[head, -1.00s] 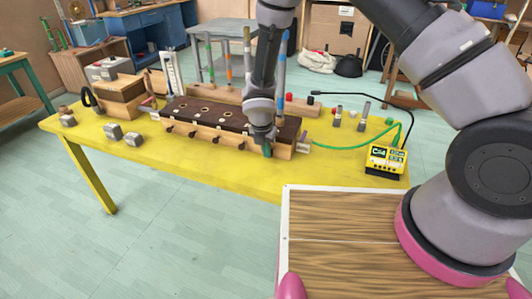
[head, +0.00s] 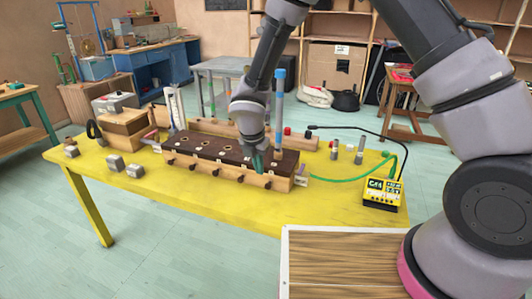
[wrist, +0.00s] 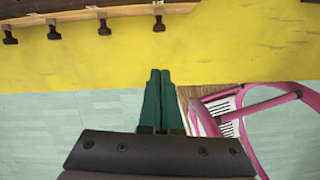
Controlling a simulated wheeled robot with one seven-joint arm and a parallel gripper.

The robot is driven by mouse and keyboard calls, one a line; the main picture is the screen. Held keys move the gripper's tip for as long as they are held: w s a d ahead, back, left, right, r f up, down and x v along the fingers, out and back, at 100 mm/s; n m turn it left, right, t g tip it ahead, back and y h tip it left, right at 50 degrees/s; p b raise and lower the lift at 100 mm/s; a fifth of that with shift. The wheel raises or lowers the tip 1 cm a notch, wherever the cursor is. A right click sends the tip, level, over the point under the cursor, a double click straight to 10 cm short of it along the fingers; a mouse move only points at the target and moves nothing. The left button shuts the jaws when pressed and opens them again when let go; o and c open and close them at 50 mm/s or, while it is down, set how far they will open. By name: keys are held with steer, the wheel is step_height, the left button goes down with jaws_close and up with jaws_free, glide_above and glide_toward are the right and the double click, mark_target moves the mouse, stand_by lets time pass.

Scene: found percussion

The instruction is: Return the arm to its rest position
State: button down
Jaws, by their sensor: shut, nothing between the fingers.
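My gripper (head: 257,164) is at the end of my bent arm in the head view. Its dark green fingers point down over the right end of the long wooden block (head: 208,150) with a dark top. In the wrist view the two green fingertips (wrist: 159,74) lie side by side, shut, with nothing between them. Beneath them in that view are the edge of the yellow table and the pale floor. I cannot tell the exact gap between the fingers and the block.
The yellow table (head: 235,208) holds several metal blocks at left and a small yellow meter (head: 381,193) with cables at right. A blue-topped rod (head: 279,100) stands just right of my gripper. Dark pegs (wrist: 53,32) line the block's front. Open floor lies in front.

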steer(key=w+d+r+m+t, duration=0.1)
steer(key=w+d+r+m, duration=0.1)
steer(key=d+r+m, duration=0.85)
steer(key=w+d+r+m, duration=0.1)
steer(key=d+r+m, duration=0.55)
steer(key=r, duration=0.65)
steer(key=s+d+r+m+t+y, duration=0.3)
steer(key=s+d+r+m, duration=1.2)
steer(key=m, duration=0.3)
steer(key=shift+s+t, duration=0.3)
steer(key=shift+s, duration=0.6)
